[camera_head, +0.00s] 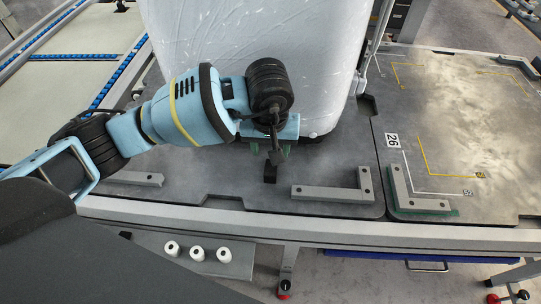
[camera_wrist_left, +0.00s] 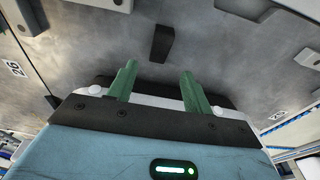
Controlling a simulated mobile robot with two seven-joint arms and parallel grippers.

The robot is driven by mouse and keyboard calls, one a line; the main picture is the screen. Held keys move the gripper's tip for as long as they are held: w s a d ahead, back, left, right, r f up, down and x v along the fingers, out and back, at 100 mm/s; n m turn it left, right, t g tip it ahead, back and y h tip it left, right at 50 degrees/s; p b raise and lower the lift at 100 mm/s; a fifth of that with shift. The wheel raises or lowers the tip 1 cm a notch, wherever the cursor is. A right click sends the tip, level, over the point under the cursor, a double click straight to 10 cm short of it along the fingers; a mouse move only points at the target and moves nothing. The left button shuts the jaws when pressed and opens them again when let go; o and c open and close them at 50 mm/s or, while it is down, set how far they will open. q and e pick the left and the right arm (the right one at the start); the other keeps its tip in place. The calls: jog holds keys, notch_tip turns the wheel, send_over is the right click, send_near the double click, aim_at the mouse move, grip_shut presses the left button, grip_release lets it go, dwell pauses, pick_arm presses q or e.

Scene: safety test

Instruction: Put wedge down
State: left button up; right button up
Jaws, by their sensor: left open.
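A small black wedge (camera_head: 270,173) rests on the grey table plate (camera_head: 225,180), just in front of my left gripper. It also shows in the left wrist view (camera_wrist_left: 162,43), beyond the gap between the green fingers. My left gripper (camera_head: 270,150) is open and empty, with its two green fingers spread apart in the left wrist view (camera_wrist_left: 159,69). The wedge is clear of both fingers. My right gripper is not in view.
A large white wrapped object (camera_head: 250,35) stands behind my left arm. Grey L-shaped corner brackets (camera_head: 330,193) (camera_head: 420,205) lie along the front of the table. Several white rollers (camera_head: 197,254) sit on a lower ledge. The right plate is mostly bare.

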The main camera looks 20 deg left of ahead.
pick_arm(q)
jog(key=shift+s+r, duration=0.15)
jog(key=shift+r, duration=0.8)
jog(key=shift+s+r, duration=0.15)
jog(key=shift+r, duration=0.75)
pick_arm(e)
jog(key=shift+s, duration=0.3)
